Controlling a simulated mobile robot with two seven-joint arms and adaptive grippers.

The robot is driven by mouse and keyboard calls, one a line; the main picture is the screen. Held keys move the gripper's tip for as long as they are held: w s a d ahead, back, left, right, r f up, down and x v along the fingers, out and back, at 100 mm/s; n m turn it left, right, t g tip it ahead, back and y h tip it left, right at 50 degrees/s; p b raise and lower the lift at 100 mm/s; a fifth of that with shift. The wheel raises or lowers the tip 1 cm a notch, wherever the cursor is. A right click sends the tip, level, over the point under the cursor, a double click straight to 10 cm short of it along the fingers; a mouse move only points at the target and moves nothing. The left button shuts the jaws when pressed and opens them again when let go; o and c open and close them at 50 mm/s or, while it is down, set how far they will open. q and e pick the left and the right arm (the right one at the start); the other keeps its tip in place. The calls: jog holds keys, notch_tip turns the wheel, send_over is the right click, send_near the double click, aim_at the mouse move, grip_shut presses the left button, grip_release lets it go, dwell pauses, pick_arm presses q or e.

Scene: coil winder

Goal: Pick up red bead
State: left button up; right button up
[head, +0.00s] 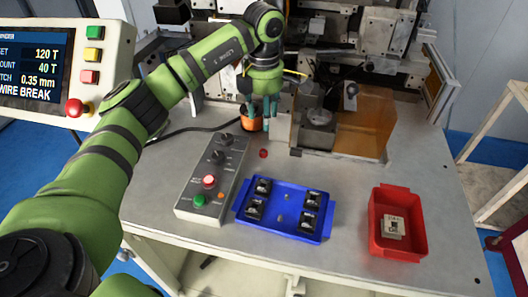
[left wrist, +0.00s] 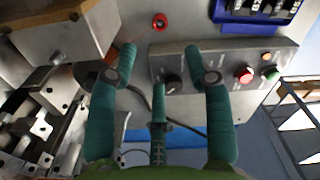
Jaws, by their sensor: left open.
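The red bead (head: 263,153), small and round, lies on the grey table between the control box and the machine. In the left wrist view the bead (left wrist: 160,21) shows near the top edge, beyond the fingertips. My left gripper (head: 262,120) points down behind the bead, toward the machine, and is apart from it. Its green fingers (left wrist: 161,52) are spread, with nothing between them. My right gripper is not in view.
A control box (head: 202,190) with knobs and buttons stands left of the bead. A blue tray (head: 285,222) holds several dark parts. A red bin (head: 412,240) holds a pale part. An orange spool-like item (head: 250,124) is close by my left fingers. The winder (head: 345,120) stands behind.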

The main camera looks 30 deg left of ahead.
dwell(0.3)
pick_arm(q)
jog(key=m+b, duration=1.1)
jog(key=b, duration=0.2)
send_over(263, 151)
jog(key=f, duration=0.5)
jog(key=shift+w+d+f, duration=0.25)
jog(key=shift+w+d, duration=0.05)
jog(key=shift+d, duration=0.1)
jog(key=shift+m+b, duration=0.3)
jog(key=shift+b, duration=0.15)
jog(key=shift+s+f, duration=0.15)
jog(key=shift+f, duration=0.2)
jog(key=f, duration=0.1)
jog(key=f+p, duration=0.1)
jog(key=f, duration=0.3)
jog(key=shift+s+a+f+p, duration=0.15)
jog(key=shift+s+a+p, duration=0.1)
jog(key=shift+a+p, duration=0.15)
jog(key=shift+f, duration=0.3)
jog(key=c, duration=0.8)
jog(key=shift+r, duration=0.1)
